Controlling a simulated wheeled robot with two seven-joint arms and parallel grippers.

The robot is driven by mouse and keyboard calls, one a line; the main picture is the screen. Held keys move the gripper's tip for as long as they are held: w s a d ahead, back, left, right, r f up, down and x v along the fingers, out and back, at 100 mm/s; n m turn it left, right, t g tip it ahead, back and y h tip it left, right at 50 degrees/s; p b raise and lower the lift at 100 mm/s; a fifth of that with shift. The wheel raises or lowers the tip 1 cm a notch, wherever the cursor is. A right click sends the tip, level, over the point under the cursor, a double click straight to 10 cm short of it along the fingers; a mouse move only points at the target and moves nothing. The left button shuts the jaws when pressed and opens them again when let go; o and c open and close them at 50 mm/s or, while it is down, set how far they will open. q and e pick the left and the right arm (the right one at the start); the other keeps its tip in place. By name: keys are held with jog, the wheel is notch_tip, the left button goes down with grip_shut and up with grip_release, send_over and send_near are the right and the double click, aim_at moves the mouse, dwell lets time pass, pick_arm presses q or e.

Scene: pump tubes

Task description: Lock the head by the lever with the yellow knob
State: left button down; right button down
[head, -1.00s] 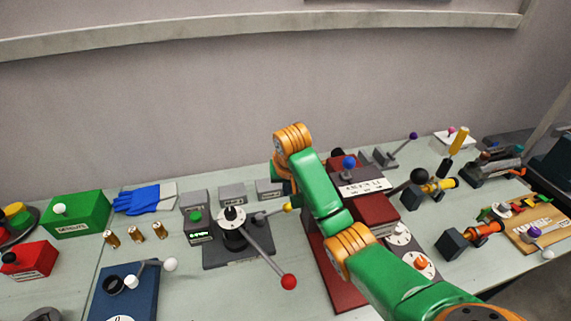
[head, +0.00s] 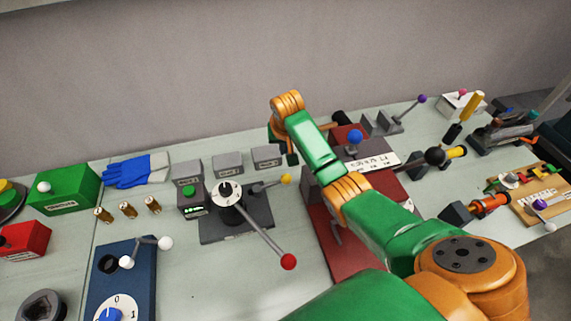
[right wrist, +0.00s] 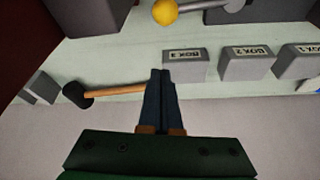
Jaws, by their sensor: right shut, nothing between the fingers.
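The lever with the yellow knob (head: 286,180) sticks out to the right from the dark head block with a black hub and white dial (head: 229,190). The knob also shows at the top of the right wrist view (right wrist: 165,12), on a grey rod. My right gripper (right wrist: 160,74) is shut and empty, its two dark fingers together. In the right wrist view it is apart from the knob, with bare table between. In the head view my right gripper (head: 291,158) is just beyond the knob, partly hidden by its own wrist. My left gripper is not in view.
Several grey boxes (head: 267,157) stand behind the head block. A longer lever with a red knob (head: 288,262) reaches toward the front. A dark red machine (head: 345,245) stands to the right, under my right arm. A black-headed hammer (right wrist: 80,94) lies beside the fingers.

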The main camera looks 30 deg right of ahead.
aim_at(272, 185)
jog(key=s+f+p, duration=0.1)
jog(key=a+f+p, duration=0.1)
jog(key=s+f+p, duration=0.1)
jog(key=f, duration=0.1)
jog(key=shift+s+a+f, duration=0.1)
jog(key=shift+s+a, duration=0.05)
jog(key=shift+s, duration=0.2)
jog(key=shift+w+f, duration=0.1)
jog(key=shift+w, duration=0.05)
